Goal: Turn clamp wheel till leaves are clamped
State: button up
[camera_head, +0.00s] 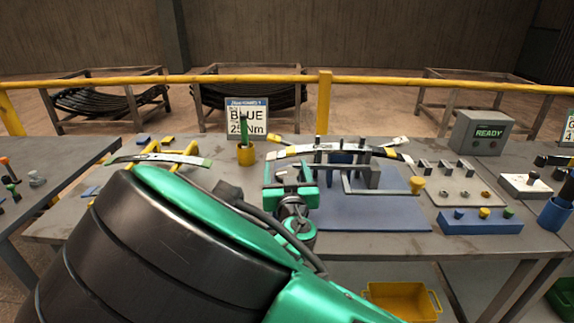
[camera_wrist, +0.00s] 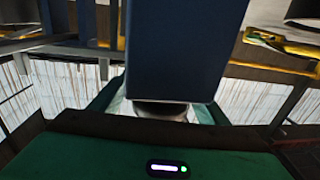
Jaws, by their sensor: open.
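A curved stack of pale leaves (camera_head: 335,150) lies across a blue clamp fixture on the workbench, with several dark posts around it. A blue base plate (camera_head: 375,212) lies under the fixture. A yellow knob (camera_head: 417,185) stands at the right end of a grey bar; I cannot tell whether it is the clamp wheel. My gripper (camera_head: 291,174) is open, at the left side of the fixture, below the left part of the leaves. In the wrist view a large blue block (camera_wrist: 185,45) fills the middle, just ahead of my gripper. Contact there is unclear, and no wheel can be made out.
Another leaf (camera_head: 160,160) rests on yellow supports at left. At right are a grey READY box (camera_head: 480,133) and a blue block with coloured knobs (camera_head: 480,222).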

jog(key=shift+w, duration=0.1)
jog(key=c, duration=1)
jog(key=shift+c, duration=0.2)
jog(key=shift+h, duration=0.3)
jog(key=m+h, duration=0.2)
jog(key=d+m+g+h, duration=0.1)
jog(key=h, duration=0.2)
jog(key=m+h, duration=0.2)
jog(key=h, duration=0.1)
jog(key=shift+d+m, duration=0.25)
jog(key=shift+m, duration=0.05)
jog(key=shift+s+d+m+g+h, duration=0.2)
jog(key=shift+m+g+h, duration=0.65)
jog(key=shift+h, duration=0.2)
jog(key=shift+s+d+m+g+h, duration=0.2)
jog(key=shift+m+g+h, duration=0.65)
jog(key=shift+h, duration=0.25)
jog(key=shift+s+d+m+g+h, duration=0.2)
jog(key=shift+m+g+h, duration=0.65)
jog(key=shift+h, duration=0.2)
jog(key=o, duration=1)
